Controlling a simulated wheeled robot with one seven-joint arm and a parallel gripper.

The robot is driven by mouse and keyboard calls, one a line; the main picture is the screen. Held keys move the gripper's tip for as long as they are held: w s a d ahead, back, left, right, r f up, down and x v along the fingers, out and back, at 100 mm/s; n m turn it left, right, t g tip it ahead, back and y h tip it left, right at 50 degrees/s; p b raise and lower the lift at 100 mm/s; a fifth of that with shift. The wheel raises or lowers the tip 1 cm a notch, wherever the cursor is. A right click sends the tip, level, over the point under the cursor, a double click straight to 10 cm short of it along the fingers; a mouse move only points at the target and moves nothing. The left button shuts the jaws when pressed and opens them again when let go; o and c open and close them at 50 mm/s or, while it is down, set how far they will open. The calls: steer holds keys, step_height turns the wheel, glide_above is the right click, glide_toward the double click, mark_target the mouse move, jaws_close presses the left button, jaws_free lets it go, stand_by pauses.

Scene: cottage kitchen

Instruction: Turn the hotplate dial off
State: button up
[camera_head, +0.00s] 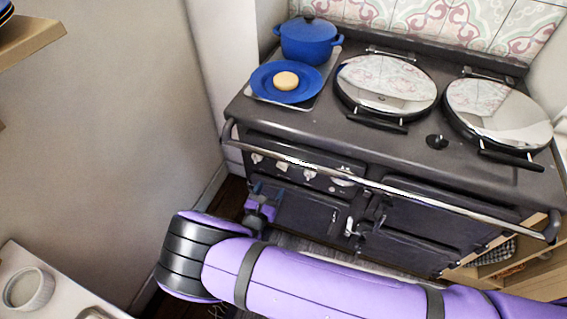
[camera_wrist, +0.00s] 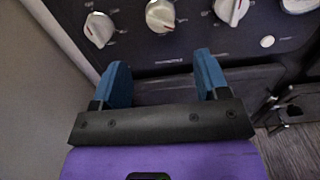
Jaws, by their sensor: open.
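The dark stove (camera_head: 420,153) carries a row of white dials on its front panel. In the wrist view these are a left dial (camera_wrist: 99,29), a second dial (camera_wrist: 160,15), a third dial (camera_wrist: 231,10) and one at the right edge (camera_wrist: 298,5). I cannot tell which is the hotplate dial. My gripper (camera_wrist: 161,72) is open and empty, its two blue fingers apart, just below the left and second dials in the picture. In the head view my gripper (camera_head: 259,200) is low before the stove's left front, partly hidden by my purple arm.
A chrome rail (camera_head: 420,199) runs across the stove front. A blue pot (camera_head: 308,42) and a blue plate (camera_head: 263,82) with a round tan item (camera_head: 286,81) stand on top, left of two shiny lids (camera_head: 388,82). A white counter (camera_head: 60,290) is at lower left.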

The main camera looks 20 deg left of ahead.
mark_target(281, 167)
steer(key=w, duration=1)
steer(key=shift+d, duration=0.4)
steer(key=c, duration=0.9)
